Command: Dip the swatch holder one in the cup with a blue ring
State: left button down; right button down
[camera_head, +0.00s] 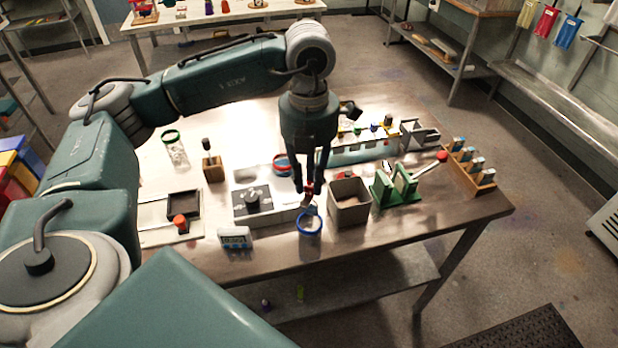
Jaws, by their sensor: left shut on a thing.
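My left gripper (311,188) points down over the front of the table, with its fingers shut on a small reddish holder, taken as swatch holder one (308,196). The fingers hide much of the holder, and its number cannot be read. The cup with a blue ring (310,227) stands upright near the front edge of the table, just below the gripper in the picture. The holder's lower end is close to the cup's rim; I cannot tell whether it is inside. My right gripper is not in view.
A grey open box (350,204) stands close right of the cup, with a green rack (394,190) beyond it. A dial unit (252,204) and a timer (235,238) are at left. A green-ringed cup (173,150) stands farther back. A wooden rack (470,172) is at the right edge.

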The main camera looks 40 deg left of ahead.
aim_at(309, 208)
pick_arm(q)
jog(key=shift+f+b, duration=1.6)
jog(key=shift+f, duration=0.4)
notch_tip(309, 208, down, 3)
jog(key=shift+r+b, duration=0.1)
jog(key=shift+b, duration=1.15)
jog(key=shift+f+b, duration=1.1)
jog(key=shift+f, duration=0.15)
jog(key=shift+r, duration=0.4)
jog(key=shift+f+b, duration=0.3)
jog(key=shift+f, duration=0.15)
jog(key=shift+r, duration=0.15)
jog(key=shift+r, duration=0.3)
